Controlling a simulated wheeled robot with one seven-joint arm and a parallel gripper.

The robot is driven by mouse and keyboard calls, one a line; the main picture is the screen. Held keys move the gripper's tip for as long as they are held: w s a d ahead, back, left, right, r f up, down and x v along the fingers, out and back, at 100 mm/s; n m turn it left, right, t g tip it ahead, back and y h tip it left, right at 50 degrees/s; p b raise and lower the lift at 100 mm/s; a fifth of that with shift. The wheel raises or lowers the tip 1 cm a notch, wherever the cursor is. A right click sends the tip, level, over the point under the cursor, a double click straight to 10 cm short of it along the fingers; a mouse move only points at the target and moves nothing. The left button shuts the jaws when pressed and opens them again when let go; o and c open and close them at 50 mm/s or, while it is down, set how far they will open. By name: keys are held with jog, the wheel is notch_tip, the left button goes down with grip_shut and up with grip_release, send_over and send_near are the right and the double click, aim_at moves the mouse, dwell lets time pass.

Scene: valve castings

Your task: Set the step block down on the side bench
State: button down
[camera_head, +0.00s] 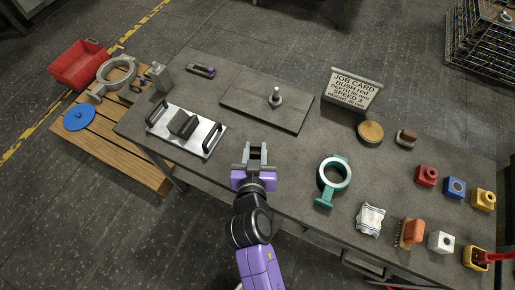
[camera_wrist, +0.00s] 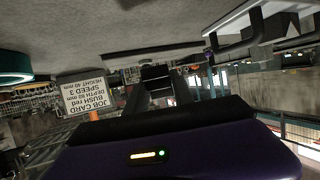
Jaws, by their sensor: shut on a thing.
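My gripper (camera_head: 256,155) is above the near edge of the grey worktable (camera_head: 235,133), shut on a small dark block between its fingers. I take this to be the step block (camera_wrist: 155,72); it shows between the fingers in the wrist view, and its stepped shape is hard to make out. The side bench (camera_head: 130,150) is the low slatted wooden one at the left, well away from my gripper. A blue disc (camera_head: 79,117) and a grey ring casting (camera_head: 117,72) lie on it. Its front slats are bare.
A silver plate (camera_head: 207,130) with two black handles and a dark block (camera_head: 184,123) on it lies between my gripper and the bench. A teal ring casting (camera_head: 321,181) is to the right. A red crate (camera_head: 80,64) is at the back left.

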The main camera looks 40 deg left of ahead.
dwell(0.4)
notch_tip(320, 180, down, 6)
jog(key=b, duration=0.6)
jog(key=shift+f+b, duration=0.2)
jog(key=shift+b, duration=0.2)
jog(key=shift+f, duration=0.2)
jog(key=c, duration=1.1)
grip_release()
jog(key=shift+o, duration=0.4)
jog(key=shift+f, duration=0.1)
jog(key=b+v, duration=0.1)
jog(key=v, duration=0.6)
jog(key=shift+s, duration=0.1)
jog(key=shift+s+d+r, duration=0.2)
jog(key=shift+s+r, duration=0.05)
jog(key=shift+r, duration=0.05)
